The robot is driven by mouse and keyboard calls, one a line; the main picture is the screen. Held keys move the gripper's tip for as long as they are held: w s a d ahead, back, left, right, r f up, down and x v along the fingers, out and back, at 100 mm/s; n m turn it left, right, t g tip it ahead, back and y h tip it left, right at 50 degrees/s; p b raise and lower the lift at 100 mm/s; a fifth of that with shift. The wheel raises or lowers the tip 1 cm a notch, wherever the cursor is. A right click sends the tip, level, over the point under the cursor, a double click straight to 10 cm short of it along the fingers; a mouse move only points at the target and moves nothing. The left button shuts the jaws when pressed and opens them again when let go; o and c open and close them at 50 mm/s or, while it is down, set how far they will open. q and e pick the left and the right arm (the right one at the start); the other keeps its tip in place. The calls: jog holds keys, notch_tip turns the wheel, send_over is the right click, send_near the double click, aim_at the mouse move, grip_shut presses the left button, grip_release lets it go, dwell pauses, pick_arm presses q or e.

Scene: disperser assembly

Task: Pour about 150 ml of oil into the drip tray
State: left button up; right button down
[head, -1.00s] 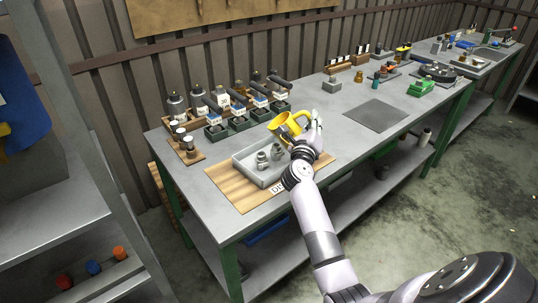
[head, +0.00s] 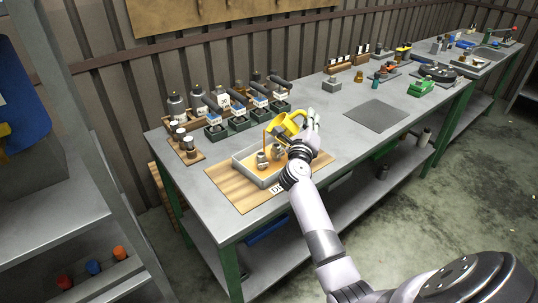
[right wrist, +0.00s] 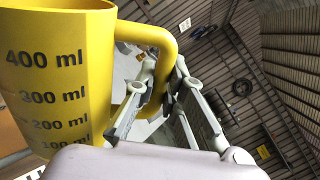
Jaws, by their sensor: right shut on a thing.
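The yellow jug (head: 284,128) is tilted to the left over the drip tray (head: 246,172). An amber stream (head: 266,140) runs from its lip down into the tray, and the tray floor looks amber. Grey metal parts (head: 262,160) stand in the tray. My right gripper (head: 309,124) is shut on the jug's handle, at the jug's right side. In the right wrist view the fingers close around the handle (right wrist: 165,60), and marks from 100 to 400 ml show on the jug (right wrist: 55,75). The oil level inside the jug is hidden. My left gripper is out of view.
The tray stands on a wooden board (head: 226,188) at the bench's front edge. Several green-based devices (head: 240,123) stand behind it, and a small wooden rack (head: 188,151) stands to the left. A dark mat (head: 376,115) lies to the right with clear bench around it.

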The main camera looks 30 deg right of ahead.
jog(key=shift+w+a+r+n+t, duration=0.25)
jog(key=shift+w+a+n, duration=0.1)
jog(key=shift+n, duration=0.5)
jog(key=shift+w+a+r+n+t, duration=0.15)
jog(key=shift+w+a+r+n, duration=0.15)
jog(key=shift+n, duration=0.55)
dwell(6.3)
